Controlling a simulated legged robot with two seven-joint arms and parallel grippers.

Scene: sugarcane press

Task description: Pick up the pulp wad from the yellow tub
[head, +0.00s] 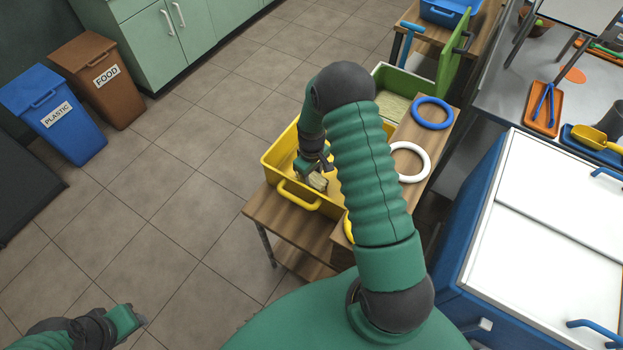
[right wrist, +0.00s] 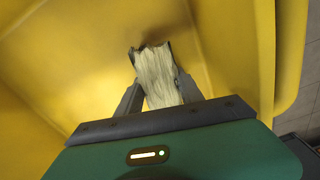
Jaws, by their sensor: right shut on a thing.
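The yellow tub (head: 279,163) stands on a wooden bench in the head view, and its inner walls fill most of the right wrist view (right wrist: 215,40). The pale, fibrous pulp wad (right wrist: 157,77) is between the fingers of my right gripper (right wrist: 158,85), which is shut on it. In the head view the wad (head: 318,181) shows below my right gripper (head: 315,172), inside the tub near its front wall. I cannot tell whether the wad touches the tub floor. My left gripper (head: 128,318) is at the lower left, over the floor and away from the tub; its fingers are not clear.
A green bin (head: 400,80) with a raised lid stands behind the tub. Blue (head: 433,112) and white (head: 411,162) rings lie on the wooden bench to the right. A blue chest with a white top (head: 550,225) stands further right.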

